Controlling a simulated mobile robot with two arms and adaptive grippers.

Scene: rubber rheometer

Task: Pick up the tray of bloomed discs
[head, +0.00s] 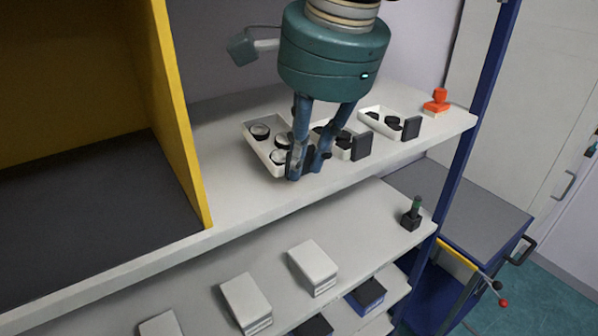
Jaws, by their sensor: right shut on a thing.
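The tray of bloomed discs (251,143) is the leftmost white tray on the upper shelf, and its black discs have pale, whitish tops (259,131). My right gripper (305,166) comes down from above, with its fingertips shut at the right-hand end of this tray. The fingers hide most of the part they hold. The tray looks level and at shelf height; I cannot tell whether it touches the shelf. My left gripper is not in view.
Close to the right are a middle tray (343,153), partly behind the fingers, and a right tray (368,109), both with plain black discs and dark end blocks. A red stamp-like object (436,101) stands at the shelf's right end. A yellow-edged panel (181,120) stands left.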

